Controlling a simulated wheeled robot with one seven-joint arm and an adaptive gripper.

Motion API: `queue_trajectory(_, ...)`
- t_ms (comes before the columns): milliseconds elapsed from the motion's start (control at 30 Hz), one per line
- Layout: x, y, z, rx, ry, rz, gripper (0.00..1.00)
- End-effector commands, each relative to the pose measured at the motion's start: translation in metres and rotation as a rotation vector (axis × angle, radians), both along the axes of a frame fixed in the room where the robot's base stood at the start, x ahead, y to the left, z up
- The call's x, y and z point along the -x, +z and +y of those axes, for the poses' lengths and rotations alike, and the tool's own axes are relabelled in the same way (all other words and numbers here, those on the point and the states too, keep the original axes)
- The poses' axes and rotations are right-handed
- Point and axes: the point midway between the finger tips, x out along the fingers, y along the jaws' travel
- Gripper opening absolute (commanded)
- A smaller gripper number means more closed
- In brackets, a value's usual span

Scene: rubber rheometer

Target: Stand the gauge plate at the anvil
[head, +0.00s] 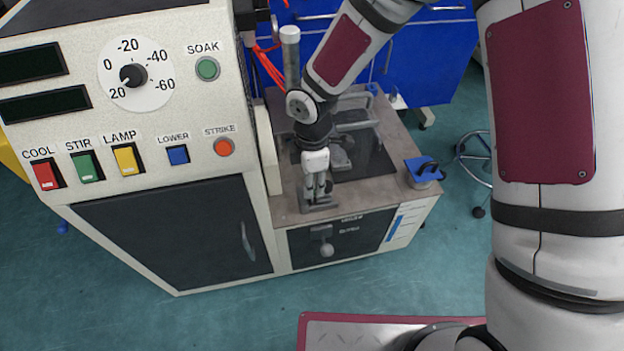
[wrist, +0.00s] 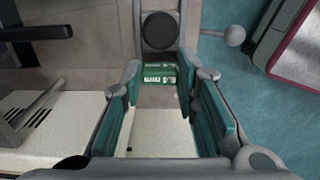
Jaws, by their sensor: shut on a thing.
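My gripper (head: 317,190) points down over the front left of the machine's low deck, close to the tall cabinet's side. In the wrist view its two teal-padded fingers (wrist: 160,78) stand on either side of a small green piece with white lettering, which I take to be the gauge plate (wrist: 159,74). The gripper is shut on it. A grey block with a dark round disc (wrist: 160,30) lies just beyond the fingertips; I cannot tell whether this is the anvil. In the head view the fingers hide most of the held piece, and its contact with the deck is unclear.
The tall control cabinet (head: 150,95) rises directly left of my gripper. Metal fixtures (head: 342,152) stand over a dark recess behind it. A blue-topped item with a black handle (head: 422,168) sits at the deck's right corner. The deck's (head: 375,189) front right is clear.

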Motion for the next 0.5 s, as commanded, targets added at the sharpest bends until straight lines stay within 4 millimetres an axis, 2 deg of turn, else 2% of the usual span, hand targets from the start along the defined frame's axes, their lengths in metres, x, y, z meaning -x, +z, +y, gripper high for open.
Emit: queue_trajectory(500,0.0000,-0.0100,0.0000,0.000,0.000,0.000,0.08)
